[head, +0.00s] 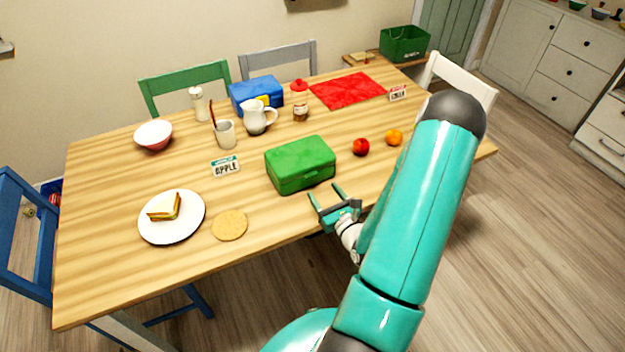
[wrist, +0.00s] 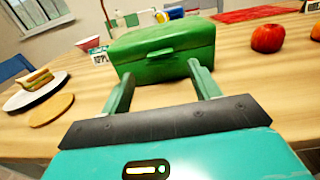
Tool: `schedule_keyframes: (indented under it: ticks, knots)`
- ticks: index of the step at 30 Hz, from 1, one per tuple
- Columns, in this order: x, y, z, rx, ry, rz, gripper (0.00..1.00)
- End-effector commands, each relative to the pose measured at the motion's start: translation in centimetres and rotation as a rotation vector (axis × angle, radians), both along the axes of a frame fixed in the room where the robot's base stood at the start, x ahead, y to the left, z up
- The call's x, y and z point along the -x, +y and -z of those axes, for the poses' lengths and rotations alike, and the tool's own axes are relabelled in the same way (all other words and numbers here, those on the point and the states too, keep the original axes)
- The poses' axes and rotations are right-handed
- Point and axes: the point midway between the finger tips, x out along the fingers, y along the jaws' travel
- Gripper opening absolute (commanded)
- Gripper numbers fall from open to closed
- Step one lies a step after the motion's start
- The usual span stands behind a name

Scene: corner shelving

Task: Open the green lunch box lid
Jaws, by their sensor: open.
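The green lunch box (head: 300,166) sits on the wooden table near its front edge, with its lid shut. In the wrist view the green lunch box (wrist: 165,52) is straight ahead, and a latch tab (wrist: 160,54) shows on its front face. My gripper (head: 325,192) is just in front of the box, at the table's front edge. In the wrist view my gripper (wrist: 160,80) has its two fingers apart with nothing between them. The fingertips point at the box's front; I cannot tell whether they touch it.
A red apple (head: 361,147) and an orange (head: 394,137) lie right of the box. An "APPLE" card (head: 226,166), a round tan disc (head: 229,225) and a plate (head: 189,231) with a sandwich are to its left. A white pitcher (head: 256,120) and blue box (head: 250,90) stand behind.

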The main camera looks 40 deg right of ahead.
Motion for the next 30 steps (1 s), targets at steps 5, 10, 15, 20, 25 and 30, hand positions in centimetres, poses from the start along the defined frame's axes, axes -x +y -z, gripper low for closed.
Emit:
schedule_keyframes:
  ticks: [5, 10, 15, 20, 25, 30]
  knots:
    - [-3.6, -0.7, 0.0, 0.000, -0.002, -0.003, 0.62]
    - [-5.8, -1.2, 0.0, 0.000, -0.001, -0.002, 0.62]
    - [-6.7, -1.2, 0.0, -0.001, 0.001, -0.003, 0.62]
    - [-6.7, -1.2, 0.0, -0.001, 0.001, -0.002, 0.62]
    - [-6.7, -1.2, 0.0, -0.001, 0.001, -0.002, 0.38]
    - [-6.7, -1.3, 0.0, -0.001, 0.000, -0.002, 0.05]
